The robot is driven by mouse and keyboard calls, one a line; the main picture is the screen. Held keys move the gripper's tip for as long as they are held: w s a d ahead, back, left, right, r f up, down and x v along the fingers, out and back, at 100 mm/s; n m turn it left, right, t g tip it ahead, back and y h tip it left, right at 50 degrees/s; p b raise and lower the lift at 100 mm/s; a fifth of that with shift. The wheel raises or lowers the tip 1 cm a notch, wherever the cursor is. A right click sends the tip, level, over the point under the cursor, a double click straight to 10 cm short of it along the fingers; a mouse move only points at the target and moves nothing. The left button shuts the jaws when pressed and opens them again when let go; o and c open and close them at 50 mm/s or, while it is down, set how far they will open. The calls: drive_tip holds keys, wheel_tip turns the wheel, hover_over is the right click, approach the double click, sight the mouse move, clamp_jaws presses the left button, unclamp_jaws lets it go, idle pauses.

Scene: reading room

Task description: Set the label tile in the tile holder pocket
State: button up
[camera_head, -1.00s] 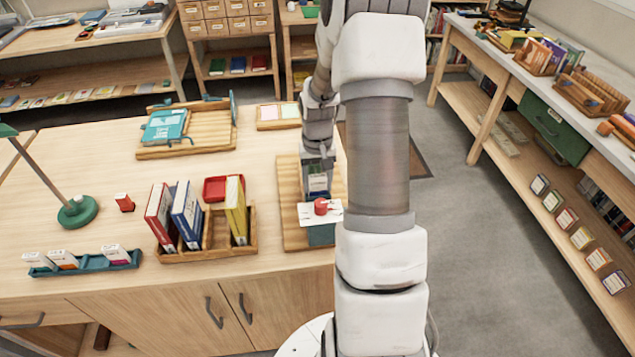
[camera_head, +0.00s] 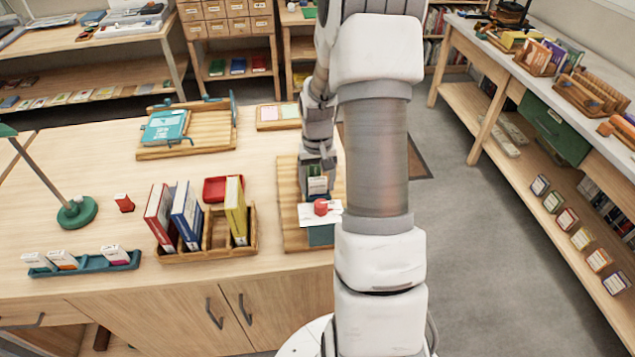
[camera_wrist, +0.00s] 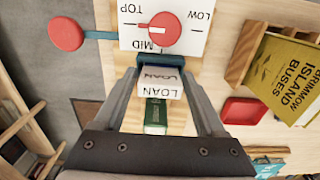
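The label tile is a white block marked LOAN (camera_wrist: 160,80). In the wrist view it stands between my gripper's fingertips (camera_wrist: 159,78), which meet its two sides. The teal tile holder (camera_wrist: 122,61) lies right at the tile's far edge. I cannot tell whether the tile is inside the pocket or just above it. In the head view the tile (camera_head: 317,187) shows small under my gripper (camera_head: 317,178), over the wooden board, and the holder is mostly hidden by the white dial card. A dark green block (camera_wrist: 156,113) is visible between the fingers, nearer the palm.
The white dial card (camera_head: 305,220) with a red knob (camera_head: 321,207) is close to the tile. A wooden book rack (camera_head: 215,247) and a red tray (camera_head: 216,188) stand left of the board. A teal label rack (camera_head: 85,264) sits farther left.

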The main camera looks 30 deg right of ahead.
drive_tip(key=shift+o, duration=1.2)
drive_tip(key=shift+r, duration=0.1)
wheel_tip(320, 180, up, 17)
drive_tip(key=shift+r, duration=0.1)
